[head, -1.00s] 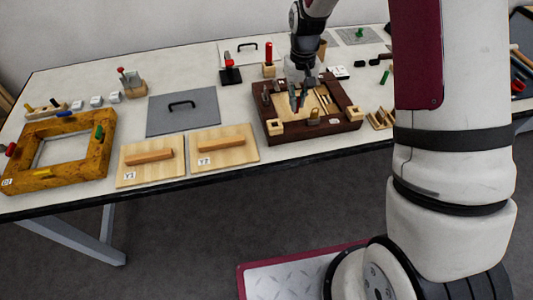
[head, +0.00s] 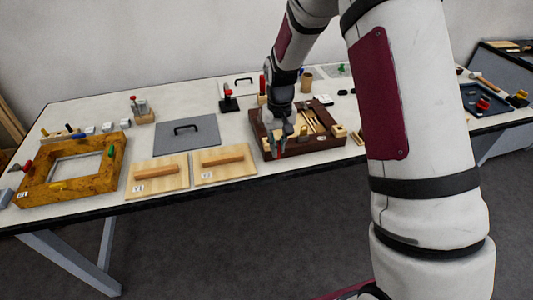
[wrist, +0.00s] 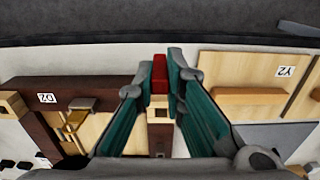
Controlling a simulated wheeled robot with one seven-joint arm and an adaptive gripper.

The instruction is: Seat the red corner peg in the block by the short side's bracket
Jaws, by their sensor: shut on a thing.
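My gripper (wrist: 160,80) is shut on the red corner peg (wrist: 159,74), whose red body shows between the teal fingertips in the wrist view. In the head view the gripper (head: 279,147) is at the near left corner of the dark brown frame (head: 322,144). A pale block (wrist: 159,104) with a dark hole shows just below the peg in the wrist view. The peg's lower end is hidden, and I cannot tell whether it touches the block. A brass bracket (wrist: 76,119) lies on the frame side labelled D2. My gripper hides part of the corner.
Two pale boards with wooden handles, one (head: 157,178) and another (head: 224,163), lie left of the dark frame. A grey panel (head: 187,139) is behind them. Another red peg (head: 262,84) stands behind the dark frame.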

